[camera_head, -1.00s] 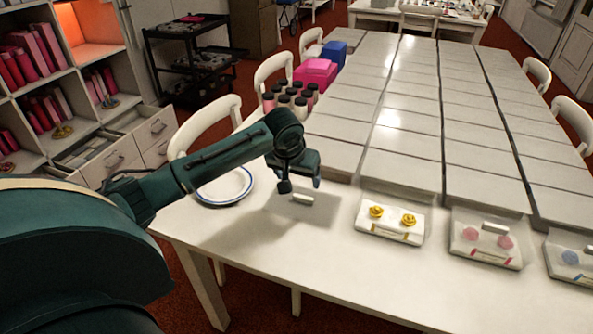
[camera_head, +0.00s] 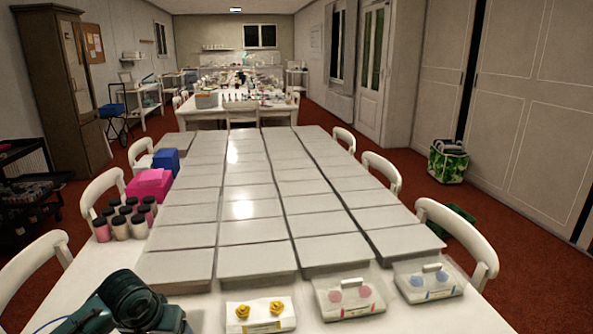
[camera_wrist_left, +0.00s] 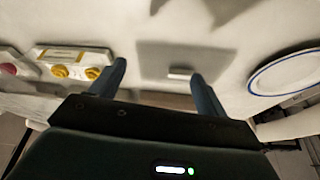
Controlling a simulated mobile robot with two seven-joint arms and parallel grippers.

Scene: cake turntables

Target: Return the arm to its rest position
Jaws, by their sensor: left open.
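In the left wrist view, my left gripper (camera_wrist_left: 159,80) is open with nothing between its two fingers. It is above the white table. My right arm is in neither view.
Clear boxes with yellow (camera_head: 260,314), pink (camera_head: 348,298) and blue (camera_head: 430,283) decorations stand at the table's near edge. Capped jars (camera_head: 122,222) and a pink box (camera_head: 150,184) stand at left. Long grey panels (camera_head: 243,231) cover the table. A blue-rimmed plate (camera_wrist_left: 288,75) lies beside the gripper.

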